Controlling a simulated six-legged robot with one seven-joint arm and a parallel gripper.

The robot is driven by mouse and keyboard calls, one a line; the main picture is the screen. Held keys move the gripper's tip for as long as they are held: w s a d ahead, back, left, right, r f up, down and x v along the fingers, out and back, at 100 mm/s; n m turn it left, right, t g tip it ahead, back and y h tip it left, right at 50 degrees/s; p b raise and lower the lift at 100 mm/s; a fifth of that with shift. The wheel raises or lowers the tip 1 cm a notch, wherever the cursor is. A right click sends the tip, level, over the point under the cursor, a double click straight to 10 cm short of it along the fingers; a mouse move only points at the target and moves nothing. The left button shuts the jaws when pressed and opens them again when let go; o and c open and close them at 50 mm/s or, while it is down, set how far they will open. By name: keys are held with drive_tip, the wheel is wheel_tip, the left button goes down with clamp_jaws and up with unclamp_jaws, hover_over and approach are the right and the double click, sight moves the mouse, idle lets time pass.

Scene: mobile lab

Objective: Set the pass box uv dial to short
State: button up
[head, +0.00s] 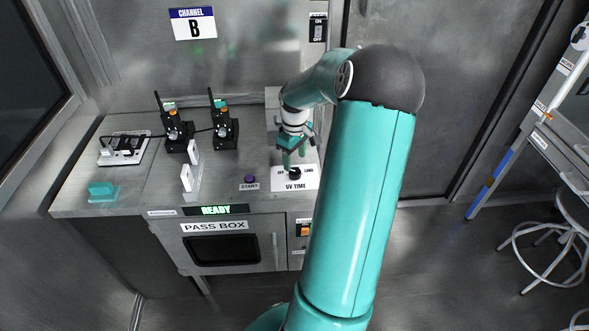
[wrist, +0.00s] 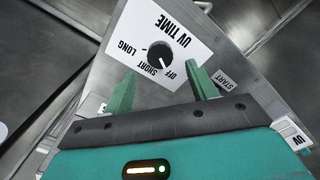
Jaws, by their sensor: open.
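The UV dial is a round black knob on a white plate marked UV TIME, with OFF, SHORT and LONG around it. It shows in the wrist view (wrist: 160,54) and in the head view (head: 294,174), near the counter's right front. My gripper (head: 293,161) hangs above the dial, pointing down. In the wrist view my gripper (wrist: 164,84) is open and empty, its two green fingers wide apart. The knob lies just beyond the gap between the fingertips, and no contact shows.
The purple START button (head: 250,179) sits left of the UV plate. The pass box (head: 222,249) is below the counter, with a READY display (head: 215,210). Two black radios (head: 225,132), white blocks (head: 187,178) and a teal item (head: 102,190) stand to the left.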

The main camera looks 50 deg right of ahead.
sight(294, 171)
wheel_tip(294, 171, down, 6)
drive_tip(key=shift+r, duration=0.2)
drive_tip(key=c, duration=1)
